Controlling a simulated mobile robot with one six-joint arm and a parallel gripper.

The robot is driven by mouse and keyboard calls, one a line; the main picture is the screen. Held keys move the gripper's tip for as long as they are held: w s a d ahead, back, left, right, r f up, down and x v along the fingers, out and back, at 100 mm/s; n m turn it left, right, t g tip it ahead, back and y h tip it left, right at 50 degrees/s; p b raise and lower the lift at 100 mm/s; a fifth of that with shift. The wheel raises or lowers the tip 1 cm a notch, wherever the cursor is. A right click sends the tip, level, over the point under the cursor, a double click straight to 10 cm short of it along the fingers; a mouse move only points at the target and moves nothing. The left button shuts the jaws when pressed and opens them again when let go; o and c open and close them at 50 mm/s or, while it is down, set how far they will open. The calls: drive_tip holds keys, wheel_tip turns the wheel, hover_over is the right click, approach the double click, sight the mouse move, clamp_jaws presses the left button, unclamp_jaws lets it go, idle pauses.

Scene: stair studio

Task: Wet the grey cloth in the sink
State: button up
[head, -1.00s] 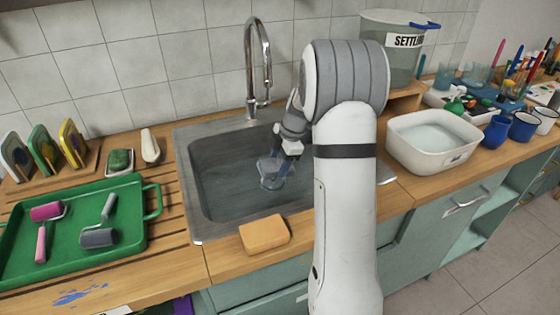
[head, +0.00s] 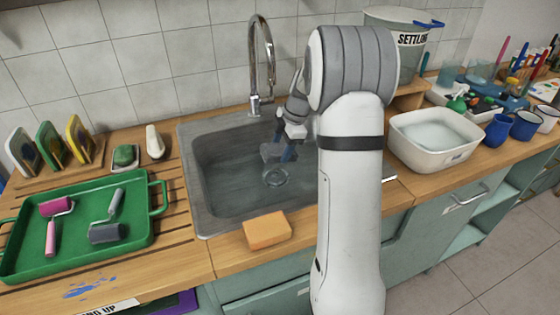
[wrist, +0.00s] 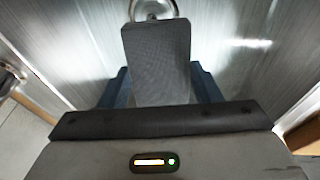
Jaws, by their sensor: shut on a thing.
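My gripper (head: 284,149) is inside the grey metal sink (head: 215,175), above its floor. It is shut on the grey cloth (wrist: 157,62), a flat grey piece that sticks out past the dark blue fingers in the wrist view. In the head view the cloth (head: 272,153) is small and sits just above the round drain (head: 276,176). The curved chrome tap (head: 262,50) stands behind the sink, and I see no stream from it. I cannot tell whether the cloth is wet. My arm hides the sink's right part.
An orange sponge (head: 267,231) lies at the sink's front edge. A green tray (head: 130,236) with rollers is on the left. A white basin (head: 435,140) of pale liquid stands right, with blue mugs (head: 498,130) beyond. A bucket marked SETTLING (head: 405,62) stands behind.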

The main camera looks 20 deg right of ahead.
sight(282, 150)
drive_tip(key=shift+r+p, duration=1.55)
drive_tip(key=shift+r, duration=1.85)
wheel_tip(282, 150, up, 4)
drive_tip(key=shift+p, duration=0.9)
